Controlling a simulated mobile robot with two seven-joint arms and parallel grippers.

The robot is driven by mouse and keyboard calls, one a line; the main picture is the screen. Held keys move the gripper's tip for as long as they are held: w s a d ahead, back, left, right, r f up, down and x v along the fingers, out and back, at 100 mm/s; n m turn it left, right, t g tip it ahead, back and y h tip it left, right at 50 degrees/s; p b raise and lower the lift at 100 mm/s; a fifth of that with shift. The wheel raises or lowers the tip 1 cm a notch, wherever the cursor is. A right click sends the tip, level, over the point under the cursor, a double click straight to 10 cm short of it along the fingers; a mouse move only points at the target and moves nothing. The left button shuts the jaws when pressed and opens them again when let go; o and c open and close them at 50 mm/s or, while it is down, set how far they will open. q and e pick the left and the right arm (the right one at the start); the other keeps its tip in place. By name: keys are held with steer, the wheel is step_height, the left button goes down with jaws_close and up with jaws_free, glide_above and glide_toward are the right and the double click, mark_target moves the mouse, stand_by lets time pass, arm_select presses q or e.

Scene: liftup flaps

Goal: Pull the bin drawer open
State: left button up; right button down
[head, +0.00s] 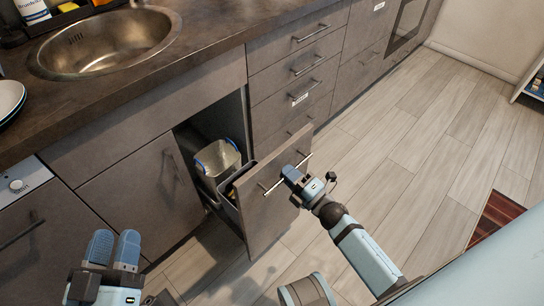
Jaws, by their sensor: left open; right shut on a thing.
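The bin drawer (262,215) stands partway out of the cabinet under the sink, its grey front clear of the cabinet face. A bin (219,160) shows inside behind the front, and its lower part is hidden. The drawer's bar handle (271,189) runs across the upper part of the front. My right gripper (291,175) is shut on the handle near its middle. My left gripper (114,248) is open and empty at the lower left, in front of the cabinets and apart from the drawer.
A closed cabinet door (140,200) is left of the drawer. A stack of closed drawers (295,85) stands to the right. The sink (105,40) is in the countertop above.

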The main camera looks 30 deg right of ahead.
arm_select(q)
step_height(320, 180, down, 6)
steer(key=a+g+y+p, duration=0.2)
steer(key=shift+r+g+y+p, duration=0.15)
steer(key=shift+g+y+p, duration=0.15)
arm_select(e)
steer(key=r+v, duration=0.2)
steer(key=v, duration=1.2)
steer(key=shift+s+r, duration=0.35)
steer(key=shift+s, duration=0.15)
steer(key=shift+d, duration=0.15)
steer(key=c, duration=1.2)
jaws_free()
